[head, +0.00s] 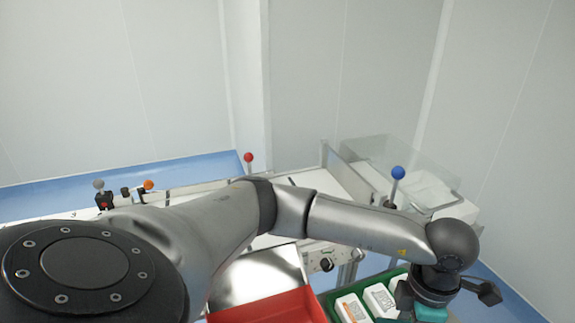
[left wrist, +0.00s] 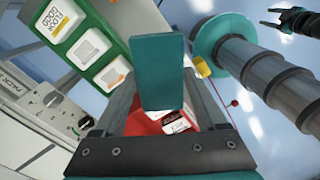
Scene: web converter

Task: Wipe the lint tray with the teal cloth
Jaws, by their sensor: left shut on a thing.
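My left arm reaches across the head view to the lower right. My left gripper (head: 432,298) is there, over the edge of a green bin. In the left wrist view the gripper (left wrist: 165,85) is shut on the teal cloth (left wrist: 163,72), a folded block standing out between the fingers. A bit of teal cloth (head: 432,313) shows in the head view. I cannot tell for certain which part is the lint tray; a shiny metal tray-like surface (head: 258,278) lies below my arm. My right gripper (left wrist: 275,18) shows small at the wrist view's top right, its fingers apart.
The green bin (head: 328,303) holds white labelled packs (head: 380,300). A red bin (head: 270,308) stands left of it. Knob levers, red (head: 248,157) and blue (head: 398,173), rise from the machine. A clear cover (head: 400,160) stands at the back right. Walls close the back.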

